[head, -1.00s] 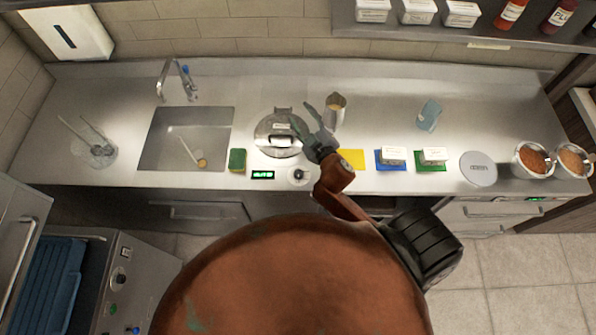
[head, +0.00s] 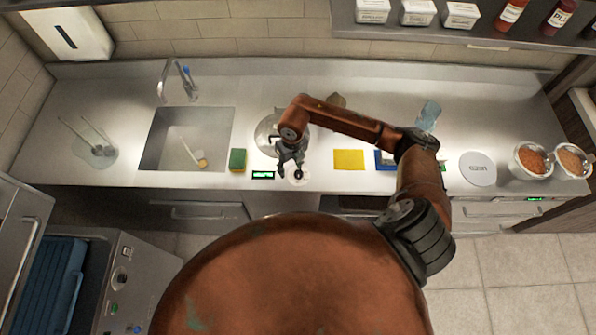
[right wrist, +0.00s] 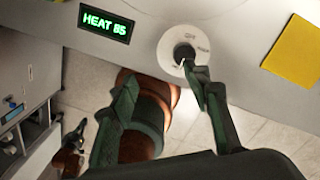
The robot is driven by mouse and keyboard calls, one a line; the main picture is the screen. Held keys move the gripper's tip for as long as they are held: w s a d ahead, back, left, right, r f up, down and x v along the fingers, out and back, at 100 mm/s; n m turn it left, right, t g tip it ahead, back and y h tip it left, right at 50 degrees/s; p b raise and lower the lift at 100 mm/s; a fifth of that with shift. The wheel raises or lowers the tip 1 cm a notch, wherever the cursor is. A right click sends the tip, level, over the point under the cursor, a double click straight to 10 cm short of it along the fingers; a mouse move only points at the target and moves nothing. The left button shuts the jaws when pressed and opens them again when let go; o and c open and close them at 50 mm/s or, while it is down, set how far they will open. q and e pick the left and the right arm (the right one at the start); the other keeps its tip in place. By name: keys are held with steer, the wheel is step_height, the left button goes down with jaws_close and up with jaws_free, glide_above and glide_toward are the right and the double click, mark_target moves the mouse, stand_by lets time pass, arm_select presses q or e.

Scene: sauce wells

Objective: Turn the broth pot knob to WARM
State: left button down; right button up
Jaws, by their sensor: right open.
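The broth pot (head: 266,128) is set in the counter, partly hidden behind my right arm. Its knob (head: 298,175) is in front of it, and shows in the right wrist view as a black knob (right wrist: 184,50) on a white round dial. Lettering on the dial is too small to read surely. The green display (head: 262,175) left of the knob reads HEAT 85 in the right wrist view (right wrist: 106,22). My right gripper (head: 290,168) is open over the dial. In the right wrist view (right wrist: 160,76) one finger is at the knob's lower edge, the other well to its left; contact is unclear.
A green and yellow sponge (head: 237,160) lies left of the display, beside the sink (head: 160,150). A yellow square (head: 349,159) lies to the right, with a blue mat (head: 379,165) beyond it, partly hidden by my arm. A grey lid (head: 478,169) lies farther right.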

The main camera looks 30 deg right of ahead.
mark_target(298, 173)
steer(key=d+h, duration=0.1)
steer(key=d, duration=0.2)
steer(key=shift+w+d+f, duration=0.1)
steer(key=shift+w+f, duration=0.05)
step_height(298, 173, down, 6)
steer(key=shift+d+r+p, duration=0.1)
steer(key=shift+p, duration=0.7)
steer(key=shift+f, duration=0.75)
steer(key=shift+c, duration=0.4)
steer(key=c, duration=1.1)
